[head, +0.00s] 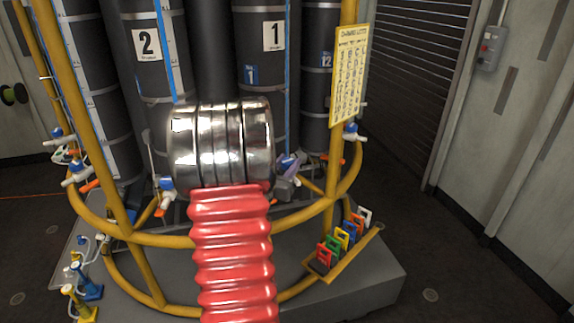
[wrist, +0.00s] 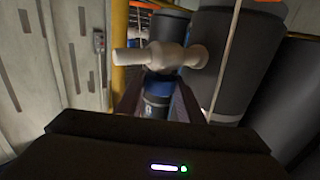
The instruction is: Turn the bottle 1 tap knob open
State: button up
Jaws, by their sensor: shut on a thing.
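Bottle 1 (head: 262,75) is a tall dark cylinder with a white "1" label, standing at the centre back in the head view. Its tap (wrist: 160,56), with a pale body, is close in front of my gripper (wrist: 158,100) in the wrist view. The blue tap knob (wrist: 162,78) is between the two dark fingers, and my gripper is shut on it. In the head view, my silver and red arm hides most of the gripper. Only a small grey and bluish part around the tap shows right of the arm.
Yellow rails (head: 335,190) curve around the bottles. Bottle 2 (head: 155,75) and other dark cylinders stand close by. A rack of coloured tags (head: 343,255) sits at the lower right, below a yellow chart (head: 347,75). The floor at right is clear.

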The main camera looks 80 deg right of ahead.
jog(key=shift+s+d, duration=0.25)
jog(key=shift+s, duration=0.05)
jog(key=shift+s+n+t, duration=0.1)
jog(key=shift+n+t, duration=0.6)
jog(key=shift+t, duration=0.7)
jog(key=shift+d+r+n+t+y, duration=0.1)
jog(key=shift+n+t+y, duration=0.6)
jog(key=shift+n+t, duration=1.5)
jog(key=shift+d+n+t+y, duration=0.1)
jog(key=shift+n+t+y, duration=0.95)
jog(key=shift+t, duration=1.85)
jog(key=n+t+y, duration=0.4)
jog(key=n+t, duration=0.1)
jog(key=shift+a+n+t+y, duration=0.1)
jog(key=shift+n+t+y, duration=0.6)
jog(key=shift+n+y, duration=0.75)
jog(key=shift+n+t+y, duration=0.7)
jog(key=shift+n+y, duration=0.2)
jog(key=shift+y, duration=0.9)
jog(key=shift+w+y, duration=0.2)
jog(key=shift+y, duration=0.1)
